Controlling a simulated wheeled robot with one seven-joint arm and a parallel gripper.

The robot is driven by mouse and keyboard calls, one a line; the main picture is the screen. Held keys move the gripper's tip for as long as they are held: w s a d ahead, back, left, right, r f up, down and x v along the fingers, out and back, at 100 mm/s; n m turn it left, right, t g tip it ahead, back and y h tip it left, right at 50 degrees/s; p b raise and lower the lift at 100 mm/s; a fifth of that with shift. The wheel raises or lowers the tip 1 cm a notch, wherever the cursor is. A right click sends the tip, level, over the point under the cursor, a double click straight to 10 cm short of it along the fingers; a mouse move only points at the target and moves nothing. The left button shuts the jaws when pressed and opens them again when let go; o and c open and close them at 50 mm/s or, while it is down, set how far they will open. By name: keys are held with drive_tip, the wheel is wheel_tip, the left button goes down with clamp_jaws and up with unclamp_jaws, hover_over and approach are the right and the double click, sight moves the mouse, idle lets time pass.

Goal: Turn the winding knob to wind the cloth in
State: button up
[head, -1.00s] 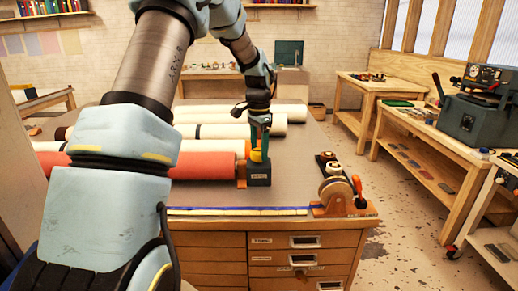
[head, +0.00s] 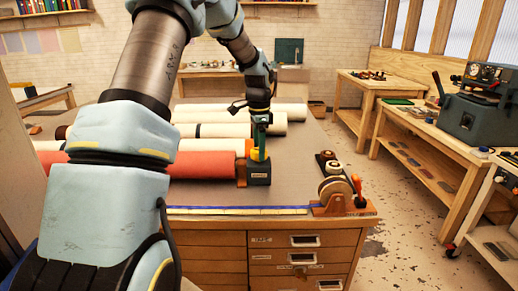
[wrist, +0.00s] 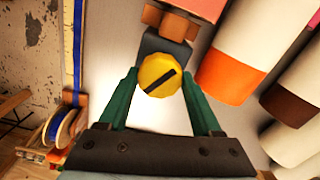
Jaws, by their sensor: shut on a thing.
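The winding knob is a yellow round knob (wrist: 160,75) with a dark slanting line across its top. It stands on a dark grey box (head: 259,175) on the table, at the end of a coral-red cloth roll (head: 205,166). The knob also shows in the head view (head: 255,154). My gripper (wrist: 160,78) comes down from above, its two green fingers on opposite sides of the knob and shut on it. In the head view my gripper (head: 260,152) partly hides the knob. The roll shows only as a pink-red edge in the wrist view (wrist: 192,7).
Several pale rolls (head: 285,111) lie behind on the table, one with an orange end. A blue-edged measuring strip (head: 240,211) runs along the front edge. A wooden dispenser (head: 340,205) with wheels stands at the front right corner.

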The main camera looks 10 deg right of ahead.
drive_tip(key=o, duration=1.4)
wheel_tip(320, 180, up, 11)
drive_tip(key=b, duration=0.3)
drive_tip(key=shift+f, duration=0.1)
drive_tip(key=s+a+f+n, duration=0.4)
drive_tip(key=s+a+n, duration=0.1)
drive_tip(key=s+a, duration=0.2)
drive_tip(key=s+a+f+n+t, duration=0.1)
drive_tip(key=s+a+f+n, duration=0.3)
drive_tip(key=s+a, duration=0.3)
drive_tip(key=s+a+f+n, duration=0.4)
drive_tip(key=s+a+n, duration=0.3)
drive_tip(key=shift+s+a+t, duration=0.25)
drive_tip(key=shift+s+t, duration=0.05)
drive_tip(key=shift+s, duration=0.1)
